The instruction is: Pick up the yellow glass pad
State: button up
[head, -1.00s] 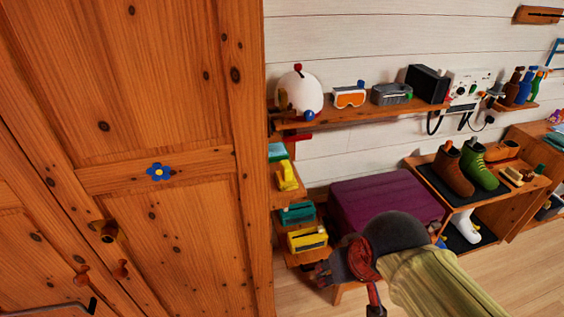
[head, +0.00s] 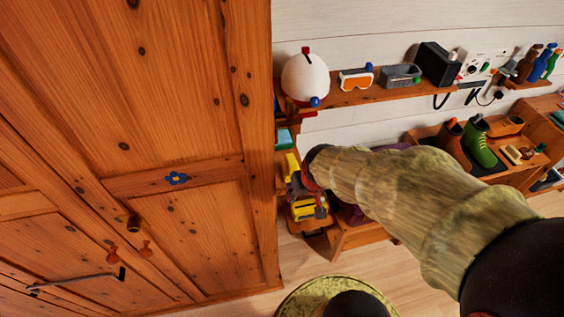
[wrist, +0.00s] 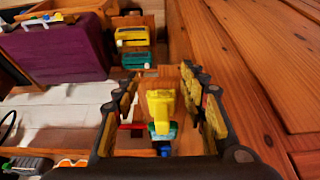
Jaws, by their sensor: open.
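A yellow object (wrist: 160,105) lies between the two fingers of my gripper (wrist: 160,82) in the wrist view, on a small wooden shelf. It looks like the upper yellow object (head: 291,164) at the shelf column in the head view. A second yellow, box-like object (wrist: 131,37) is farther off; its top shows in the head view (head: 304,209). I cannot tell for certain which one is the glass pad. My gripper is open, with its fingers on either side of the nearer yellow object. Contact is not visible. In the head view my arm hides part of the shelves.
The large wooden wardrobe (head: 150,110) stands close to the left of the shelves. A teal box (wrist: 136,60) sits beside the second yellow object. A wall shelf (head: 352,99) with a white helmet (head: 304,80) is above.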

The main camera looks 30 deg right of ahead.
aim_at(292, 161)
jog(key=w+d, duration=0.1)
jog(key=w, duration=0.3)
jog(key=w+d, duration=0.1)
jog(key=w, duration=0.2)
jog(key=w+d, duration=0.1)
jog(key=w, duration=0.3)
jog(key=shift+w+d+p, duration=0.2)
jog(key=shift+w+p, duration=0.15)
jog(key=shift+w+f, duration=0.1)
jog(key=shift+f, duration=0.45)
jog(key=c, duration=1)
jog(key=s+a, duration=0.2)
jog(key=s, duration=0.6)
jog(key=s+a+b, duration=0.1)
jog(key=s+a, duration=0.2)
jog(key=s, duration=0.6)
jog(key=shift+s, duration=0.2)
jog(key=shift+r, duration=0.1)
